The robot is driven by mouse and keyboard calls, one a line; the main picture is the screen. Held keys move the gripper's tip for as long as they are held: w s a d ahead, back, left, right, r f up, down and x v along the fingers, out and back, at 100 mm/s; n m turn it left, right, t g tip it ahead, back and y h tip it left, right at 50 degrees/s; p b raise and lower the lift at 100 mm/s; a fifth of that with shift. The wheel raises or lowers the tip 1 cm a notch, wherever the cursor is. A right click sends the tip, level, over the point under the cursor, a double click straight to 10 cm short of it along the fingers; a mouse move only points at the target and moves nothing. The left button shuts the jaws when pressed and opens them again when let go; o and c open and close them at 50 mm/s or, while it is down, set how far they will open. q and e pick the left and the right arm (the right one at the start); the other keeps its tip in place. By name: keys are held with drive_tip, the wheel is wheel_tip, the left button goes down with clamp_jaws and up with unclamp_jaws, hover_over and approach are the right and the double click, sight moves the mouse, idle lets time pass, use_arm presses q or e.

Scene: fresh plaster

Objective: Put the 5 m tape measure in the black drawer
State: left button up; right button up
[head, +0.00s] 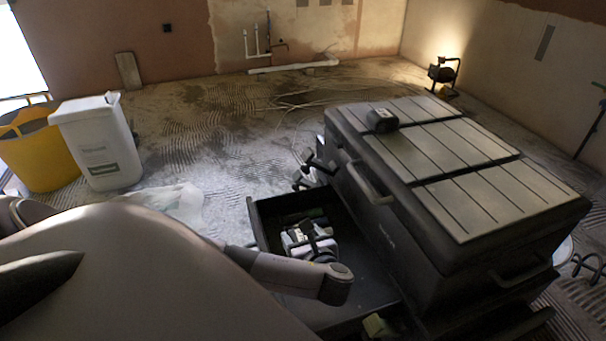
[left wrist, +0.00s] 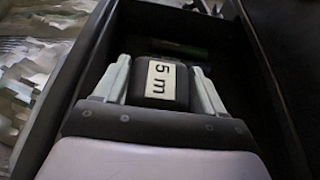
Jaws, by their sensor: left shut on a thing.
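The tape measure (left wrist: 163,83) is a dark block with a white label reading "5 m", seen in the left wrist view. My left gripper (left wrist: 164,80) is shut on it, one grey finger along each side. In the head view the left gripper (head: 309,236) is inside the outline of the open black drawer (head: 365,270), towards its far left part. The drawer walls (left wrist: 92,62) stand on both sides of the gripper in the wrist view. Whether the tape measure touches the drawer floor is hidden. My right gripper is not in view.
A greenish item (left wrist: 198,52) lies at the drawer's far end. The black tool chest (head: 440,240) rises right of the drawer, with a small dark block (head: 381,120) on its lid. A white bin (head: 97,145) and a yellow bucket (head: 40,150) stand at left.

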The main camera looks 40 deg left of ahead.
use_arm(q)
drive_tip(key=shift+f, duration=0.95)
wheel_tip(320, 180, down, 4)
drive_tip(key=shift+r+b, duration=0.2)
drive_tip(key=shift+b, duration=1.05)
drive_tip(key=shift+f, duration=0.25)
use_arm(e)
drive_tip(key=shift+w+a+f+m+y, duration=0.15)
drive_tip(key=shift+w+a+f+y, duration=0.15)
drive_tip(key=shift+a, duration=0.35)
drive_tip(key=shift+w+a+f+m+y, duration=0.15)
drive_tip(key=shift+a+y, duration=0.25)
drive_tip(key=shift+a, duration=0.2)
use_arm(q)
drive_tip(key=o, duration=1.2)
drive_tip(key=shift+f, duration=0.1)
